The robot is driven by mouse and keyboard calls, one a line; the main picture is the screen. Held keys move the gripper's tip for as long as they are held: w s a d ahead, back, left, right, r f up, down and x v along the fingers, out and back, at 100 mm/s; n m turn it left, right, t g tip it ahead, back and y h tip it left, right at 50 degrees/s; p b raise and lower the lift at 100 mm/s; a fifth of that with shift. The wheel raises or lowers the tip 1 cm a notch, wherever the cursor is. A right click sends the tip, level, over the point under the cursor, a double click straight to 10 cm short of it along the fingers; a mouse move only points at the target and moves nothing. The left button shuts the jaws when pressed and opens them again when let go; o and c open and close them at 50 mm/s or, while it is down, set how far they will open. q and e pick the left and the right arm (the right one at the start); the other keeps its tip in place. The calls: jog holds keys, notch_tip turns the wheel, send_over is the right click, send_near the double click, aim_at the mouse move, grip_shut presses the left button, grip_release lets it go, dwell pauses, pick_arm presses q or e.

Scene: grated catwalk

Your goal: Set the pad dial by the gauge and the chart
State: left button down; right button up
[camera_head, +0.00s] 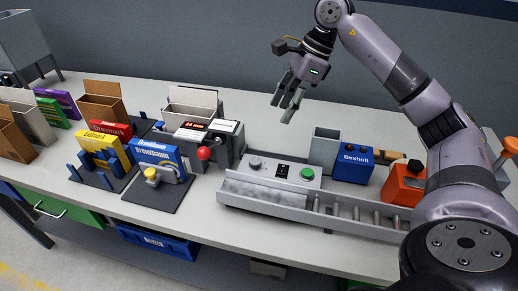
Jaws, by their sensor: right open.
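A dark pad (160,200) lies near the table's front edge. A small grey fixture with a yellow knob (152,174) sits on it, in front of a blue Brenkbaum box (158,155). A grey machine with a red ball handle (204,153) stands behind to the right. It bears a small black display (193,127) with red digits and a pale label (224,126); I cannot tell which is gauge or chart. My right gripper (285,104) is open and empty, in the air above the back of the table. My left gripper is out of view.
A grey control box with a green button (307,174) stands behind a roller conveyor (340,214). A blue Bexholt box (355,163) and an orange container (404,182) stand at right. Yellow and red boxes (103,150) and open cartons (103,100) crowd the left.

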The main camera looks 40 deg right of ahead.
send_near(256, 161)
jog(key=p+x, duration=0.2)
jog(key=x, duration=0.5)
jog(key=shift+w+a+f, duration=0.1)
jog(key=shift+f, duration=0.45)
jog(key=shift+a, duration=0.1)
grip_shut()
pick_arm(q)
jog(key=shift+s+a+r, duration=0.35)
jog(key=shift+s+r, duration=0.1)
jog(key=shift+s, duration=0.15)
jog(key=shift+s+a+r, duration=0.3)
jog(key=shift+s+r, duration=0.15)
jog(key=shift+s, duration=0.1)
